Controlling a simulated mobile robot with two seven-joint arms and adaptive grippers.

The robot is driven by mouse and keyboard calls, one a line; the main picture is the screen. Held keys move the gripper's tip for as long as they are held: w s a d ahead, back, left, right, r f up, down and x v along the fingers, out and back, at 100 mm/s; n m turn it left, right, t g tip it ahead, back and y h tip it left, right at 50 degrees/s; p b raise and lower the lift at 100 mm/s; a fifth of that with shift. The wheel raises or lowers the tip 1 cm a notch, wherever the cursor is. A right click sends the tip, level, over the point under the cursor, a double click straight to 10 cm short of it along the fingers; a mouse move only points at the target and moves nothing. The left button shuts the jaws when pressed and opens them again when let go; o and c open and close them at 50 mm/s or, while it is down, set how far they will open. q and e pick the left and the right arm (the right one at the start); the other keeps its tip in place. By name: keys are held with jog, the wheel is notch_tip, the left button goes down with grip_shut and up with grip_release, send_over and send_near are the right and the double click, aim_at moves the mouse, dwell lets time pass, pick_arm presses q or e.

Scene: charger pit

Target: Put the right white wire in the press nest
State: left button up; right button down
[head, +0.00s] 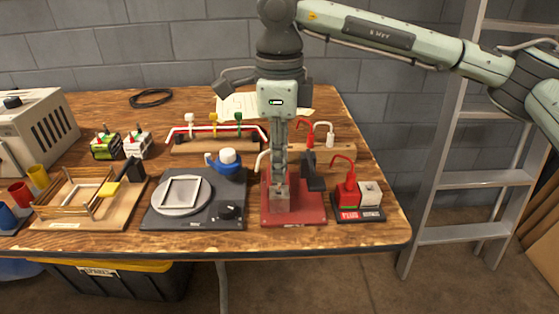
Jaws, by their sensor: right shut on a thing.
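My right gripper (281,185) reaches straight down over the red-based press (305,217) and is shut on a white wire (259,160). A short curved piece of that wire shows left of the fingers; the rest is hidden. The fingertips are low at the press, beside its dark lever (314,178), and cover the nest, so I cannot tell whether the wire touches it. Another white wire (329,137) stands at the right end of the wooden rack behind. My left gripper is not in view.
A red-and-white block holder (373,214) stands right of the press. The table's front edge is close to the press.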

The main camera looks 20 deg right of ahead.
jog(key=shift+f+b, duration=1.75)
jog(key=shift+f, duration=0.05)
dwell(0.5)
jog(key=c, duration=1.4)
grip_release()
jog(key=shift+c, duration=0.2)
jog(key=shift+r+p, duration=1.95)
jog(key=shift+r, duration=1.6)
